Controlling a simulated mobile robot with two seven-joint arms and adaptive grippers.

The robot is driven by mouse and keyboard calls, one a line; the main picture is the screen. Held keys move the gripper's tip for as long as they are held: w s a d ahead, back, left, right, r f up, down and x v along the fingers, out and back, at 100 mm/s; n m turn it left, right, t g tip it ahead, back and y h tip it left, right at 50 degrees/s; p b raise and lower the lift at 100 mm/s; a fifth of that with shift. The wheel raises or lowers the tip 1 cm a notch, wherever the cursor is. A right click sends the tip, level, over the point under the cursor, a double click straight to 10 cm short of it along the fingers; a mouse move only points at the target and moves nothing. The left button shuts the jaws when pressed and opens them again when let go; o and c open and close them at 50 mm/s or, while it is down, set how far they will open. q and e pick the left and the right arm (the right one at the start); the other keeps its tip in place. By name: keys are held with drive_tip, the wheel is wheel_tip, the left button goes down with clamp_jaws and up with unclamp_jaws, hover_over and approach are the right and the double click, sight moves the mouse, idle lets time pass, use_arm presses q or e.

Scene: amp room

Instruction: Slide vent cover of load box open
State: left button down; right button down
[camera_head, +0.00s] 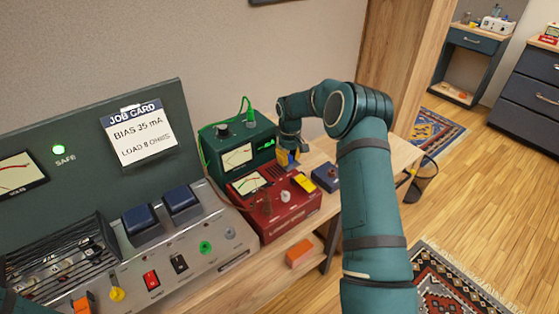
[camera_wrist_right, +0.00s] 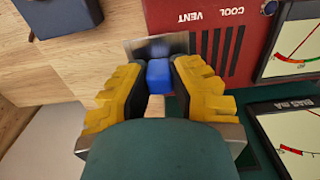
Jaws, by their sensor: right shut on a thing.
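The red box (camera_head: 285,218) stands on the wooden bench, with a meter and knobs on top. In the right wrist view its red top (camera_wrist_right: 212,45) shows dark vent slots and the words VENT and COOL. A shiny metal vent cover (camera_wrist_right: 140,48) lies beside the slots, which are uncovered where I see them. A blue tab (camera_wrist_right: 158,76) stands on the cover. My right gripper (camera_head: 288,159) reaches down at the back of the red box. Its yellow fingers (camera_wrist_right: 160,82) are shut on the blue tab, one on each side. My left gripper is not in view.
A green metered box (camera_head: 238,148) with a green cable stands directly behind the red box. A dark blue box (camera_head: 326,177) sits to its right. The large grey console (camera_head: 190,240) fills the left. An orange block (camera_head: 299,253) lies on the shelf below.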

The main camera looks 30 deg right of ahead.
sight(290, 156)
drive_tip(key=shift+d+f, duration=0.1)
drive_tip(key=shift+d, duration=0.1)
drive_tip(key=c, duration=0.8)
unclamp_jaws()
drive_tip(key=shift+d, duration=0.1)
drive_tip(key=shift+f, duration=0.1)
drive_tip(key=shift+r, duration=0.2)
wheel_tip(290, 156, up, 12)
drive_tip(key=shift+f, duration=0.1)
